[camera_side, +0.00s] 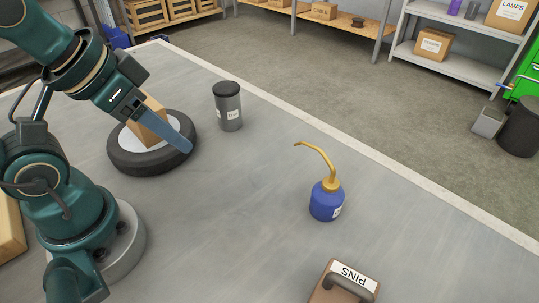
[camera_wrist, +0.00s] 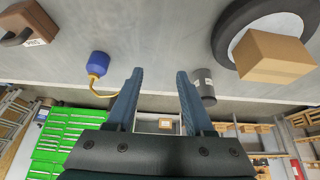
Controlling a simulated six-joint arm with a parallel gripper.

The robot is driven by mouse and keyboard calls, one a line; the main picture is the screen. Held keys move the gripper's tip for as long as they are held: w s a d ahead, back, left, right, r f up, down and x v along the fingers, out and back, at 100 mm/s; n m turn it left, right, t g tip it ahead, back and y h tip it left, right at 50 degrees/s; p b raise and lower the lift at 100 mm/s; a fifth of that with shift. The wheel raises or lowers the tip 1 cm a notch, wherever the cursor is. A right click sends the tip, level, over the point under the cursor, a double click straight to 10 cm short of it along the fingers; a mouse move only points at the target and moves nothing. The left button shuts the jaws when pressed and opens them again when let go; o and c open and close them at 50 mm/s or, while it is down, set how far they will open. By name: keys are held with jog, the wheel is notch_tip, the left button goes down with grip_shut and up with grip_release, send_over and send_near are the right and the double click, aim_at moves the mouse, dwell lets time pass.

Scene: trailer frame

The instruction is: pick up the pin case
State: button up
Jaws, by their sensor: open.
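The pin case (camera_side: 318,293) is a brown box with a white "PINS" label and a dark handle on top. It stands at the bottom edge of the side view, partly cut off. It also shows in the top left corner of the wrist view (camera_wrist: 38,18), cut off there too. My gripper (camera_side: 187,148) is up at the left in the side view, in front of the tire and well apart from the case. In the wrist view the two blue fingers of my gripper (camera_wrist: 160,72) are spread with nothing between them.
A blue oil can (camera_side: 325,202) with a yellow spout stands between my gripper and the case. A dark grey canister (camera_side: 228,108) and a tire (camera_side: 125,160) with a cardboard box (camera_wrist: 272,57) on it are near my gripper. The grey tabletop (camera_side: 230,220) is otherwise largely bare.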

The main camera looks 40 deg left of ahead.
jog(key=w+a+r+t+y, duration=0.1)
jog(key=w+a+r+t, duration=0.1)
jog(key=w+r+t, duration=0.6)
jog(key=w+d+m+h, duration=0.5)
jog(key=w+d+m, duration=0.1)
jog(key=w+d, duration=0.2)
jog(key=m+g+h, duration=0.7)
jog(key=g+h, duration=0.1)
jog(key=h, duration=0.1)
send_over(334, 273)
jog(key=w+a, duration=0.5)
notch_tip(334, 273, down, 9)
jog(key=s+f+g, duration=0.1)
jog(key=f, duration=0.1)
jog(key=s+d+f+g, duration=0.1)
jog(key=s+f, duration=0.1)
jog(key=s+d+f+m+g, duration=0.1)
jog(key=s+f, duration=0.1)
jog(key=shift+f+g, duration=0.4)
jog(key=shift+s+d+f, duration=0.2)
jog(key=shift+d+f, duration=0.05)
jog(key=shift+f, duration=0.05)
jog(key=shift+x, duration=2.4)
jog(key=shift+r, duration=0.15)
grip_shut()
